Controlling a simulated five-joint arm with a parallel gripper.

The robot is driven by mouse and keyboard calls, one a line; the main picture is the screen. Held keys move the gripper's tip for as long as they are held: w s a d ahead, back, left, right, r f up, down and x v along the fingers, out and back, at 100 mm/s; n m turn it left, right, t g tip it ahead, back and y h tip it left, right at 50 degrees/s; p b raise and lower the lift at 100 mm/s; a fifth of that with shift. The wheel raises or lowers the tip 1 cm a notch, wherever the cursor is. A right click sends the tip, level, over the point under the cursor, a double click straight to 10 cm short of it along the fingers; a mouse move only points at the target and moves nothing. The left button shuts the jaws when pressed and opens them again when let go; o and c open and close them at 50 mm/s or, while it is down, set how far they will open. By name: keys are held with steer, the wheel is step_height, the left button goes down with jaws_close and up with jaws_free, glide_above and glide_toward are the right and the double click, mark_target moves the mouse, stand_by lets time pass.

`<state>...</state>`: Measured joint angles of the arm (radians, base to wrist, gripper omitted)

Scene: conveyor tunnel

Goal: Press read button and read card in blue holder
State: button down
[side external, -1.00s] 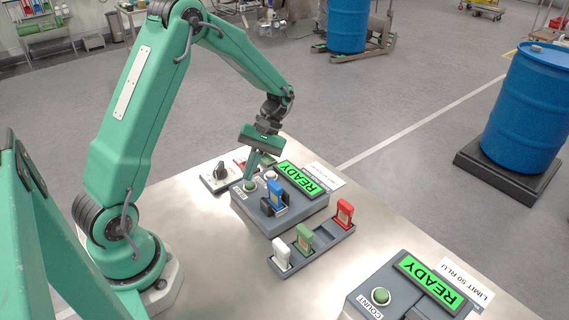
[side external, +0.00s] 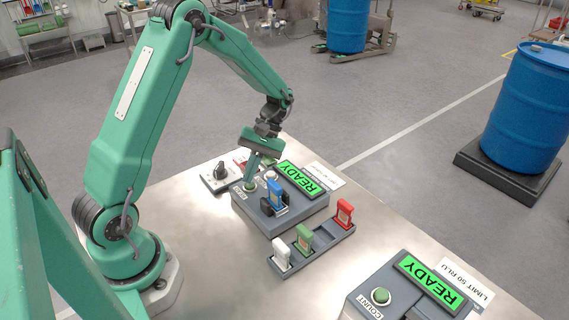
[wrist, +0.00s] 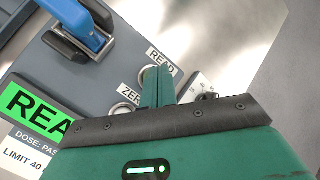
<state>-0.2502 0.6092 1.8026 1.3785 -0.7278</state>
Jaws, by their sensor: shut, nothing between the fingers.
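The grey reader box (side external: 299,217) has a green READ button (side external: 250,187) near its left corner and a pale button (side external: 271,175) beside it. My gripper (side external: 249,181) is shut and empty, pointing down, with its tips at the READ button; I cannot tell whether the button is pushed in. In the wrist view the shut fingers (wrist: 157,94) hide most of the button under the READ label (wrist: 161,57). A blue card (side external: 276,192) stands upright in a dark holder on the box; it also shows in the wrist view (wrist: 82,24). The box's green display (side external: 302,177) says READY.
A grey rack (side external: 316,246) in front holds white (side external: 282,253), green (side external: 304,239) and red (side external: 344,213) cards. A second box with a COUNT button (side external: 381,296) and a READY display (side external: 430,281) stands at the lower right.

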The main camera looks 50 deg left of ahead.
steer(key=shift+f, duration=0.5)
stand_by(0.7)
steer(key=shift+r, duration=0.95)
stand_by(0.4)
steer(key=shift+r, duration=2.55)
steer(key=s+d+r+m+t+y, duration=0.1)
steer(key=s+d+r+m+t, duration=0.7)
steer(key=s+r+m+t, duration=0.3)
step_height(320, 180, up, 2)
steer(key=shift+d+r+t+y, duration=0.1)
steer(key=shift+d+t+y, duration=0.25)
steer(key=shift+t, duration=0.55)
